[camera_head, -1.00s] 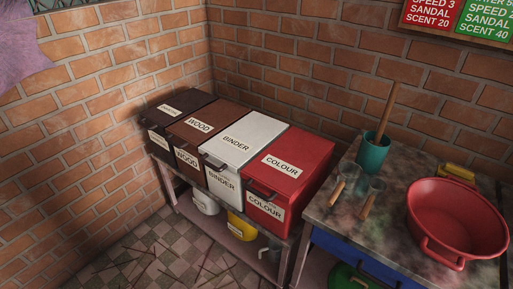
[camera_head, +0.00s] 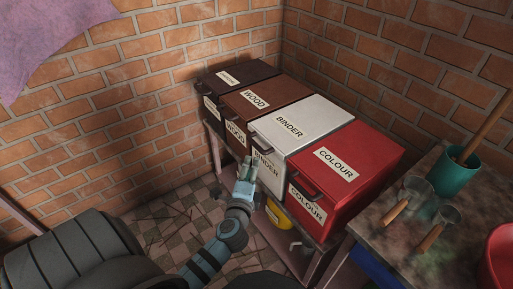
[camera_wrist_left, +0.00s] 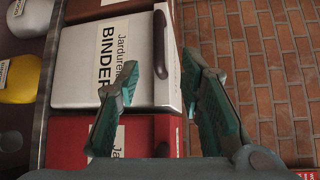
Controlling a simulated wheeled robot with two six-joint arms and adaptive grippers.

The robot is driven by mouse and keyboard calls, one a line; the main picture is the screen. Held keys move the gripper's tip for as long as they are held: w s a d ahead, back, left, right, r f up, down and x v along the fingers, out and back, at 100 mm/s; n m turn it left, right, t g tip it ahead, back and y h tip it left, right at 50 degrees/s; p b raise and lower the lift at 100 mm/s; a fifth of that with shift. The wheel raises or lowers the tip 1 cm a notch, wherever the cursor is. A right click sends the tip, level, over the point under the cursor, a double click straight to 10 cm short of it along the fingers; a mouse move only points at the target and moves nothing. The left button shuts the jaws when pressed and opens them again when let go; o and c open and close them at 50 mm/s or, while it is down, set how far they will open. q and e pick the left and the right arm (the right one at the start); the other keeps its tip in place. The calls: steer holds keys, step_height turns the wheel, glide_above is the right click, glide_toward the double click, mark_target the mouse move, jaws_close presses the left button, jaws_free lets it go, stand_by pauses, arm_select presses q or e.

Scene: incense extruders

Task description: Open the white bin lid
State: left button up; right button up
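The white BINDER bin (camera_head: 305,124) stands between the brown WOOD bin (camera_head: 262,98) and the red COLOUR bin (camera_head: 358,160). Its lid lies closed, with a dark handle at the front edge. My left gripper (camera_head: 249,166) is in front of the white bin and hides part of its front label. In the left wrist view, turned sideways, the white bin's front (camera_wrist_left: 75,65) and dark handle (camera_wrist_left: 160,40) show. The fingers (camera_wrist_left: 174,65) are apart and empty, close to the handle; contact cannot be told. My right gripper is not in view.
A darker bin (camera_head: 222,78) stands at the far left of the row. A yellow bucket (camera_head: 279,217) is under the shelf. A worktable (camera_head: 395,245) at right holds scoops, a teal cup (camera_head: 455,172) and a red basin (camera_head: 500,262). Brick walls close in behind.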

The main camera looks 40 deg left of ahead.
mark_target(256, 148)
arm_select(q)
steer(key=b+x, duration=0.1)
steer(key=x, duration=0.5)
steer(key=b+x, duration=0.1)
steer(key=x, duration=0.5)
steer(key=shift+f, duration=0.2)
steer(key=shift+w+a, duration=0.2)
steer(key=shift+w, duration=0.1)
steer(key=shift+c, duration=0.6)
steer(key=c, duration=0.6)
steer(key=shift+s, duration=0.1)
jaws_close()
steer(key=shift+f, duration=0.1)
